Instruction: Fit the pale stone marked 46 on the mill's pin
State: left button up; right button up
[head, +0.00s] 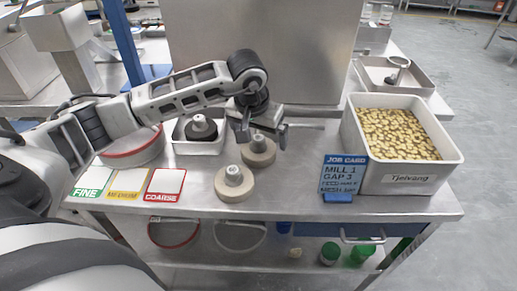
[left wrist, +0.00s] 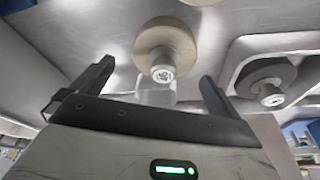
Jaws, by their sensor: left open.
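Two pale round stones with grey hubs stand on the steel bench: a back one (head: 259,151) and a front one (head: 235,184). My left gripper (head: 262,138) is open and empty, just above the back stone. In the left wrist view its open fingers (left wrist: 146,92) are apart, with a pale stone (left wrist: 168,40) beyond them. That stone's hub carries a small dark number, too blurred to read surely. A darker stone (head: 201,128) sits in a shallow pale tray (head: 183,148); a stone in a tray (left wrist: 265,76) also shows in the left wrist view. I cannot make out the mill's pin.
Green, yellow and red cards (head: 128,184) lie front left, with a red-rimmed round pan (head: 132,155) behind. A blue job card (head: 343,175) and a bean bin (head: 408,180) stand right. A tall steel panel (head: 265,50) rises behind. The bench is clear between front stone and job card.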

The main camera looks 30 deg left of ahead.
aim_at(258, 138)
pick_arm(q)
jog(key=x, duration=0.4)
jog(key=shift+s+a+f, duration=0.15)
jog(key=shift+s+f, duration=0.1)
jog(key=shift+f, duration=0.05)
jog(key=c, duration=1.2)
jog(key=shift+r, duration=0.1)
jog(key=shift+c, duration=1.3)
jog(key=shift+w+r, duration=0.1)
